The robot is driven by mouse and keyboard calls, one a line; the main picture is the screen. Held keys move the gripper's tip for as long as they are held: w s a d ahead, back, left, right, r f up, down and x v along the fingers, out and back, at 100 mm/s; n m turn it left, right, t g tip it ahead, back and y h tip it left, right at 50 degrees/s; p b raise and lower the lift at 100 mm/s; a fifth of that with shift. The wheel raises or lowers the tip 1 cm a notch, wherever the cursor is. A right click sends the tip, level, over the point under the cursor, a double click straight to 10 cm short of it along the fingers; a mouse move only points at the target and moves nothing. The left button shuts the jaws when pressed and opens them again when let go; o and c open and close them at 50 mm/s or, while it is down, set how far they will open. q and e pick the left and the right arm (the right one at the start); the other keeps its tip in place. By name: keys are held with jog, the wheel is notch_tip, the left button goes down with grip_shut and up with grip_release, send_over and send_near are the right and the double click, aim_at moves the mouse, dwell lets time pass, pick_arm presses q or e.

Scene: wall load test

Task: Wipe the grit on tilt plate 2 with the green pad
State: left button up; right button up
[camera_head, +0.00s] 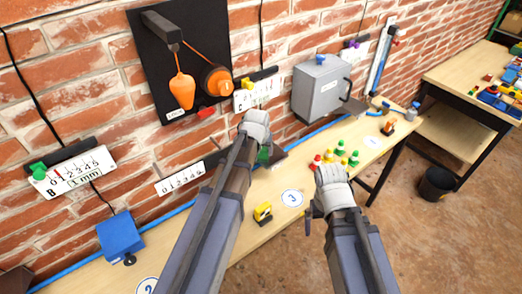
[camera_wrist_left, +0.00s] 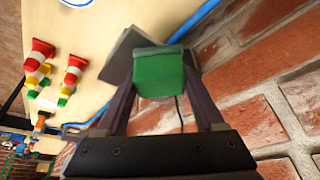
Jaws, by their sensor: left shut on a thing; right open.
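My left gripper (camera_head: 257,130) is shut on the green pad (camera_wrist_left: 160,72), in front of the brick wall just above the bench. In the head view only a bit of the pad (camera_head: 264,155) shows past the gripper. In the left wrist view a dark grey plate (camera_wrist_left: 122,57) lies right behind the pad; I cannot tell whether they touch. A bit of this plate (camera_head: 279,158) shows in the head view, but no number is readable on it. I make out no grit. My right gripper (camera_head: 328,172) is over the bench's front edge, its fingers mostly hidden.
Several red, yellow and green pieces (camera_head: 341,153) stand beyond my right gripper. A yellow and black block (camera_head: 263,212) sits near the disc marked 3 (camera_head: 292,198). A grey box (camera_head: 320,88) and a black panel (camera_head: 150,85) with orange parts are on the wall. A blue box (camera_head: 120,236) is left.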

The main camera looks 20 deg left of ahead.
pick_arm(q)
jog(key=shift+w+d+r, duration=0.1)
jog(key=shift+w+d, duration=0.55)
jog(key=shift+w, duration=0.2)
jog(key=shift+w+d, duration=0.6)
jog(key=shift+w, duration=0.2)
jog(key=shift+w+d, duration=1.05)
jog(key=shift+w, duration=0.3)
jog(key=shift+w+d, duration=0.25)
